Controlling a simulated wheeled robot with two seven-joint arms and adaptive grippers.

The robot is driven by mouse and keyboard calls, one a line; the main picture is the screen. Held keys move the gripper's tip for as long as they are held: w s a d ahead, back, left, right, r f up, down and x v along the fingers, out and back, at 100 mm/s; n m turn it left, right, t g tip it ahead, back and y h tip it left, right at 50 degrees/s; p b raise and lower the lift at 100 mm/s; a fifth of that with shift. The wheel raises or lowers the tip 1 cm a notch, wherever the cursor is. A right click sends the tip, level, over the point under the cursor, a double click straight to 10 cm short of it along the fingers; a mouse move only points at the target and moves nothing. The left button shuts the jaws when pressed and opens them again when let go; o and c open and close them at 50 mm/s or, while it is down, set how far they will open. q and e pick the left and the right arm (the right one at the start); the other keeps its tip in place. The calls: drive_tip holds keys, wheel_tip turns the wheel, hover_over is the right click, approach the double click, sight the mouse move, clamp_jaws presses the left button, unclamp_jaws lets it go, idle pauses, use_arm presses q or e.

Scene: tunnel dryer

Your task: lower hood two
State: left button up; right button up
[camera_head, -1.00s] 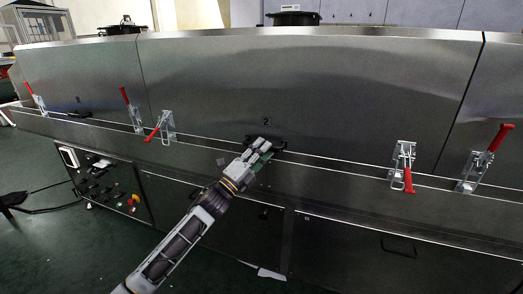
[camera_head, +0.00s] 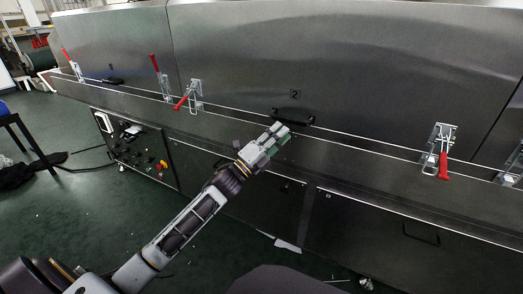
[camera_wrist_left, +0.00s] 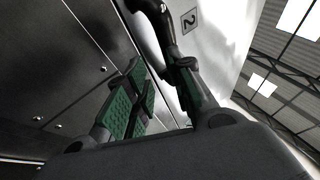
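Hood two is the wide steel panel (camera_head: 350,70) marked with a "2" label (camera_head: 294,94). Its lower edge lies along the steel base (camera_head: 340,160), with no clear gap visible. A black handle (camera_head: 292,117) is near that edge; it also shows in the left wrist view (camera_wrist_left: 154,20). My left gripper (camera_head: 281,133) is just below and in front of the handle. In the left wrist view its green-padded fingers (camera_wrist_left: 160,95) are apart with nothing clearly between them. The handle passes close to the right-hand finger. My right gripper is out of view.
Toggle latches with red levers stand on the base left (camera_head: 194,95) and right (camera_head: 440,150) of the handle. Neighbouring hoods adjoin on both sides. A control panel (camera_head: 135,148) is at the lower left. A blue stool (camera_head: 20,125) stands far left on open green floor.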

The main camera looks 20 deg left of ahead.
use_arm(q)
drive_tip(key=v, duration=0.7)
drive_tip(key=shift+s, duration=0.35)
drive_tip(key=shift+r, duration=0.15)
idle(0.6)
